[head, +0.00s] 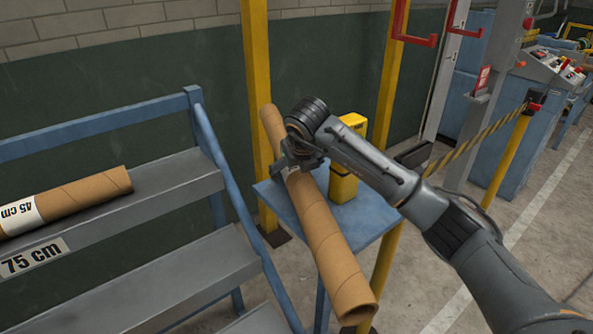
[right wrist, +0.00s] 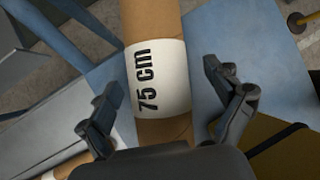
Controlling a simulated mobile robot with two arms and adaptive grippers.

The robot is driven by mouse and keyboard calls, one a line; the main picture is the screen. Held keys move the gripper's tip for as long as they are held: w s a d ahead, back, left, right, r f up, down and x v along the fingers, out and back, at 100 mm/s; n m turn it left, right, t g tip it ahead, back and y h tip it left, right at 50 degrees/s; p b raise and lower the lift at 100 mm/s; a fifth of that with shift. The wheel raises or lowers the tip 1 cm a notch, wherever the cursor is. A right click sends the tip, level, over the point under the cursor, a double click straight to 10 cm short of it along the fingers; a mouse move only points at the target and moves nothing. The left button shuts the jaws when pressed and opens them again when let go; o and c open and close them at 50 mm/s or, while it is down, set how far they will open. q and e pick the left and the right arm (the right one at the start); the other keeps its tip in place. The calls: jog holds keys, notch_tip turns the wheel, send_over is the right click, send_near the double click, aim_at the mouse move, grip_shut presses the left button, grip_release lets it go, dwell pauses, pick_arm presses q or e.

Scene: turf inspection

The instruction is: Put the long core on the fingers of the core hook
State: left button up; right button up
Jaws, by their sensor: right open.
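The long core, a brown cardboard tube (head: 328,238), lies across a small blue table (head: 370,226), its near end overhanging the front edge. In the right wrist view its white label reads 75 cm (right wrist: 157,82). My right gripper (head: 301,158) is at the tube's upper part; in the right wrist view its open fingers (right wrist: 170,95) stand on either side of the tube, with gaps visible. Red hook fingers (head: 416,41) stick out from a yellow post (head: 388,85) behind the table, apparently the core hook; they are empty. My left gripper is not in view.
A yellow device (head: 344,184) stands on the table right beside the tube. At left, a blue-framed rack with grey shelves (head: 172,196) holds a shorter 45 cm core (head: 85,192) above a 75 cm tag (head: 34,258). A yellow-black striped barrier (head: 478,140) is at right.

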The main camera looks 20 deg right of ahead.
jog(key=shift+w+f, duration=0.3)
jog(key=shift+f, duration=0.15)
jog(key=c, duration=1.8)
jog(key=shift+r, duration=0.2)
jog(key=shift+c, duration=0.5)
jog(key=shift+d+r, duration=0.1)
jog(key=shift+d, duration=0.05)
